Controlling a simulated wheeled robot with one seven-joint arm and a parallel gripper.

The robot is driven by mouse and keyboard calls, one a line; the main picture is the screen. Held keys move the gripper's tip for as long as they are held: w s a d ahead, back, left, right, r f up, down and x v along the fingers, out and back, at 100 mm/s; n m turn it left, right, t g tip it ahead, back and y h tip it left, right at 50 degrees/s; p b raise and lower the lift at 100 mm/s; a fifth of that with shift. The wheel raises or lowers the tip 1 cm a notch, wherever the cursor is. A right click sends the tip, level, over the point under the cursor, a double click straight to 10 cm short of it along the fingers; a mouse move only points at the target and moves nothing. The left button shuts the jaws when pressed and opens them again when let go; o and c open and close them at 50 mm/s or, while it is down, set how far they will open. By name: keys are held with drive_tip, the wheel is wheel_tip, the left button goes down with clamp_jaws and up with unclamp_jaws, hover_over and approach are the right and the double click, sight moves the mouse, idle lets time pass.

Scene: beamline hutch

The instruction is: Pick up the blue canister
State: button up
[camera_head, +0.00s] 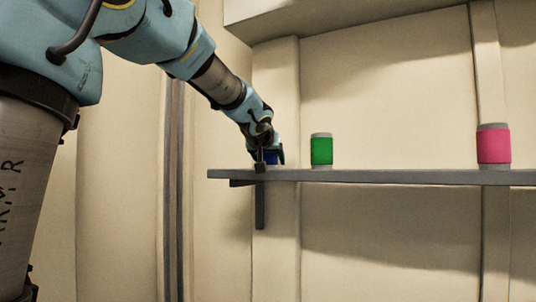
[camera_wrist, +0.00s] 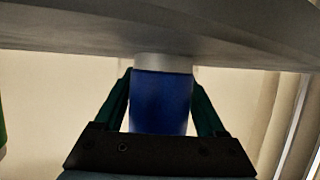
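The blue canister (camera_head: 271,157) stands on the left end of the shelf, mostly hidden behind my gripper (camera_head: 269,158) in the head view. In the wrist view the blue canister (camera_wrist: 160,103) sits between the two dark green fingers of my gripper (camera_wrist: 161,75), with its grey end band at the shelf surface. The picture there is inverted, with the shelf at the top. One finger is on each side of the canister, and thin pale slivers show between fingers and canister. The fingers look open around it; contact at the tips is not clear.
The grey shelf (camera_head: 400,177) runs along the wall to the right edge. A green canister (camera_head: 321,150) stands just right of my gripper, and its edge shows in the wrist view (camera_wrist: 2,127). A pink canister (camera_head: 494,146) stands farther right. Shelf between them is clear.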

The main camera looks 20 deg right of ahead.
clamp_jaws()
idle(0.3)
drive_tip(key=shift+r, duration=0.15)
